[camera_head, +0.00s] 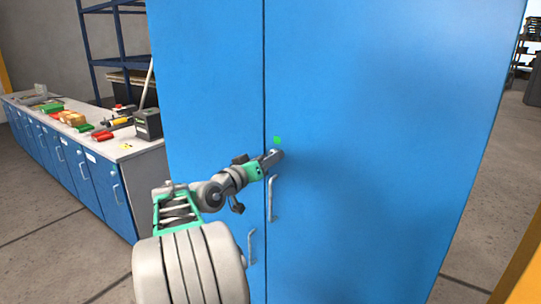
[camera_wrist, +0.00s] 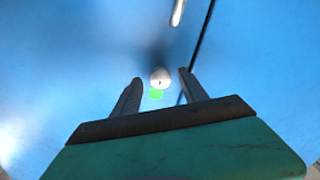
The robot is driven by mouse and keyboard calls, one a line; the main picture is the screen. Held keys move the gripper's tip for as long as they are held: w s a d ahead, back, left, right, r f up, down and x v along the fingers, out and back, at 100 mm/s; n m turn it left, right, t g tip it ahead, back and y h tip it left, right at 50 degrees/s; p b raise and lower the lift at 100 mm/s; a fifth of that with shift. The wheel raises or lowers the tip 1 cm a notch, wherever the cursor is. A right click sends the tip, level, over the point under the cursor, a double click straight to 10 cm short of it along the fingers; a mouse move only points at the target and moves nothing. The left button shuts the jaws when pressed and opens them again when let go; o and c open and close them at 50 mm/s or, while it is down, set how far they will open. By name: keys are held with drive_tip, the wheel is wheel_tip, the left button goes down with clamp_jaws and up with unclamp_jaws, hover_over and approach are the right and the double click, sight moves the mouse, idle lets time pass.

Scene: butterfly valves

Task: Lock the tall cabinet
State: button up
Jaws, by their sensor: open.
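The tall blue cabinet (camera_head: 390,130) fills the middle and right of the head view, with its two doors shut along a vertical seam. Two grey handles sit beside the seam, the right one (camera_head: 272,198) and the left one (camera_head: 252,246). A round pale lock (camera_wrist: 160,76) with a small dark keyhole shows on the blue door in the wrist view. A green mark (camera_wrist: 156,94) appears beside it. My gripper (camera_head: 278,154) is at the cabinet front, above the right handle. In the wrist view its two fingers (camera_wrist: 159,88) are apart, with the lock between and beyond their tips.
A low workbench (camera_head: 140,152) with blue cupboards stands at the left, with tools and boxes on top. A dark blue shelf frame (camera_head: 118,40) is behind it. Grey floor (camera_head: 75,262) is open at the lower left.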

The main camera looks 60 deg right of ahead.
drive_tip(key=shift+s+d, duration=0.15)
drive_tip(key=shift+d, duration=0.6)
drive_tip(key=shift+c, duration=0.3)
clamp_jaws()
